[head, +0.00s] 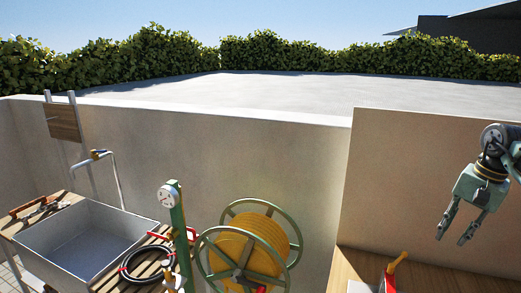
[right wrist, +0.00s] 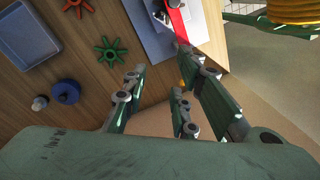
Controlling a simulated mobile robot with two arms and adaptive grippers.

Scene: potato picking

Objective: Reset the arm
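My right gripper (head: 453,238) hangs at the right side of the head view, fingers pointing down and spread apart. It is empty and in the air above the wooden table (head: 350,262). In the right wrist view its green fingers (right wrist: 155,100) also stand apart with nothing between them. My left arm and gripper do not show in either view.
The table carries a red tool (right wrist: 177,22) on a white base, a blue tray (right wrist: 22,30), a red handwheel (right wrist: 77,6) and a green handwheel (right wrist: 110,51). A yellow hose reel (head: 250,245) and a grey sink (head: 85,240) stand left of the table.

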